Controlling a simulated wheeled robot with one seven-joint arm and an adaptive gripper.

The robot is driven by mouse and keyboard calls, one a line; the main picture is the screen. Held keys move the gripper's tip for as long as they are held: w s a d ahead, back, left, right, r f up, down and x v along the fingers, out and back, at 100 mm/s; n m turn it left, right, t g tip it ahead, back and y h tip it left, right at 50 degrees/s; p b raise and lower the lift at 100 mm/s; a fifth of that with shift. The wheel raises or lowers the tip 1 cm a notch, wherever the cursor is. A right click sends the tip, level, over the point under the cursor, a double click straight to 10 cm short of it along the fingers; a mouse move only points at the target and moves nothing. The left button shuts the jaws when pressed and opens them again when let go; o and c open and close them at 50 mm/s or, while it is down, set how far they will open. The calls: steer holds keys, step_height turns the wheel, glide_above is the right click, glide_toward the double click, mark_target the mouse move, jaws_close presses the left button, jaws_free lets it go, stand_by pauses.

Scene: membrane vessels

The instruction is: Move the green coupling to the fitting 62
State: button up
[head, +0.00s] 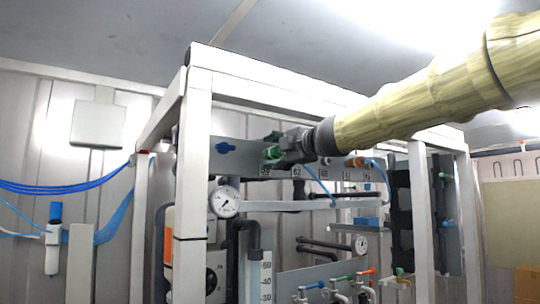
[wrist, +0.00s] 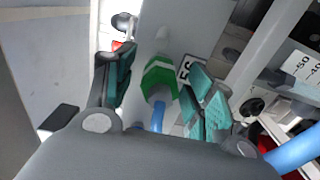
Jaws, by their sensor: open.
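The green coupling (head: 273,153) is on the grey panel above a number plate that looks like 59. In the wrist view the green coupling (wrist: 160,78) has a blue hose (wrist: 158,115) at its near end and a pale fitting at its far end. My gripper (wrist: 162,86) is open, with its teal-padded fingers on either side of the coupling and a gap showing at the left. In the head view my gripper (head: 284,151) reaches in from the right. The number plate 62 (head: 297,171) shows just right of the coupling; the fitting above it is hidden behind my gripper.
A blue knob (head: 225,148) is on the panel at left. An orange fitting (head: 355,162) with a blue hose is at right. A pressure gauge (head: 224,202) hangs below. The white frame post (head: 193,170) stands left of the panel, with a white beam (head: 260,85) above.

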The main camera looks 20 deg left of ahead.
stand_by(0.4)
jaws_close()
steer(key=shift+d+f, duration=0.1)
steer(key=shift+d, duration=0.05)
steer(key=shift+v, duration=0.8)
steer(key=shift+s+b, duration=0.1)
steer(key=shift+b, duration=0.2)
steer(key=shift+s+d, duration=0.4)
steer(key=shift+d, duration=0.15)
steer(key=shift+s+d, duration=0.1)
